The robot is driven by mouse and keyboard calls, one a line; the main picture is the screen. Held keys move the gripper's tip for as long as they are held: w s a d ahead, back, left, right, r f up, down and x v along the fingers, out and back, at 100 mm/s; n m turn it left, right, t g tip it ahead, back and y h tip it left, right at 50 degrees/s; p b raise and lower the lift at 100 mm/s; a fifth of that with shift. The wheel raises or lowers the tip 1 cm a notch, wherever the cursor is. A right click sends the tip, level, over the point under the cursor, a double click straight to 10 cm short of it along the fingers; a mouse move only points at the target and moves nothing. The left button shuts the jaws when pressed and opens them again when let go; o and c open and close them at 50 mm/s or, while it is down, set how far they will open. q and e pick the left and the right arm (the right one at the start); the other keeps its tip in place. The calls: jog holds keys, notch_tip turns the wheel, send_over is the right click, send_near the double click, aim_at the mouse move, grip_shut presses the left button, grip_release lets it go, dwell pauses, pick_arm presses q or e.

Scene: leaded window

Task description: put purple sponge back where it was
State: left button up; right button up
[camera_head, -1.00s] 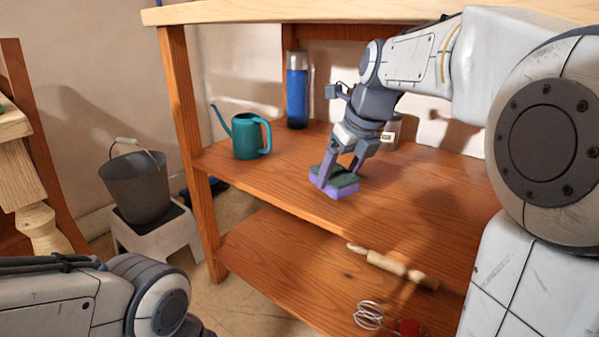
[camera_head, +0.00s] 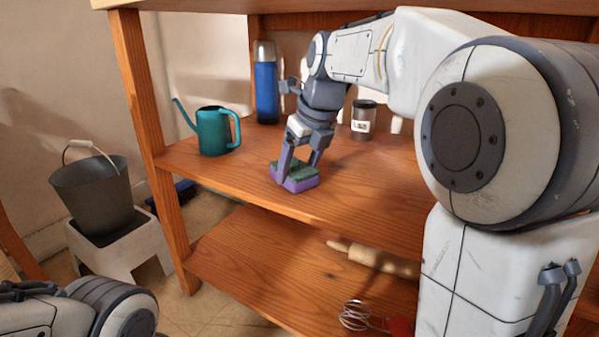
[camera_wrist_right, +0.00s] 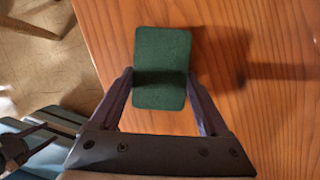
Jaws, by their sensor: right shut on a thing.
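The purple sponge (camera_head: 299,184) has a dark green top and is at the front part of the middle shelf (camera_head: 225,180). My right gripper (camera_head: 301,172) is shut on it, with one finger on each side. In the right wrist view the sponge's green face (camera_wrist_right: 162,60) shows between the two fingers (camera_wrist_right: 160,85), near the shelf's front edge. I cannot tell whether the sponge rests on the shelf or hangs just above it.
A teal watering can (camera_head: 213,131), a blue flask (camera_head: 266,85) and a dark-lidded jar (camera_head: 363,120) stand on the same shelf. A rolling pin (camera_head: 375,259) and whisk (camera_head: 356,315) lie on the shelf below. A bucket (camera_head: 92,190) stands on a white stool (camera_head: 115,250) at left.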

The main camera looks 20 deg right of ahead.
jog(key=shift+f, duration=0.1)
jog(key=o, duration=1)
jog(key=shift+o, duration=0.2)
